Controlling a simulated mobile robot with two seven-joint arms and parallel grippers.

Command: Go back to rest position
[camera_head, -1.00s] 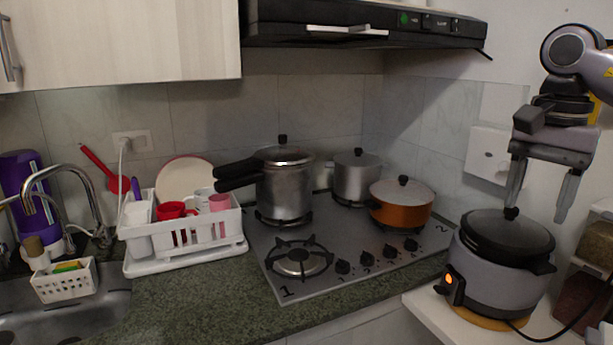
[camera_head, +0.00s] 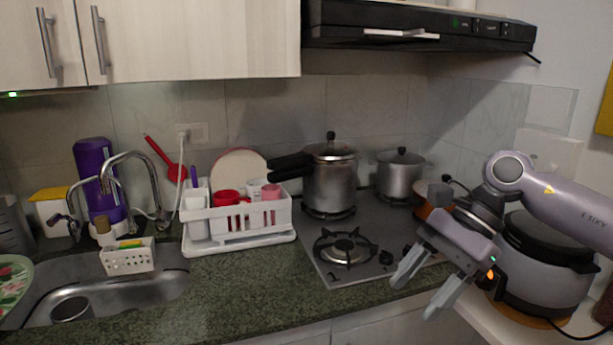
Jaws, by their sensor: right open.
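My right gripper (camera_head: 418,290) is in the lower right of the head view, with its two grey fingers apart and nothing between them. It points down and to the left, in front of the right part of the stove (camera_head: 365,237) and the counter's front edge. My right arm reaches in from the right edge, in front of the electric cooker (camera_head: 540,270) with the black lid. My arm and gripper partly hide the orange pot (camera_head: 424,190) and the cooker. My left gripper is not in view.
A pressure cooker (camera_head: 330,185) and a steel pot (camera_head: 399,177) stand on the stove. A white dish rack (camera_head: 238,222) with cups and a plate stands left of it. The sink (camera_head: 120,297) is at the left. Granite counter (camera_head: 255,285) lies clear before the rack.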

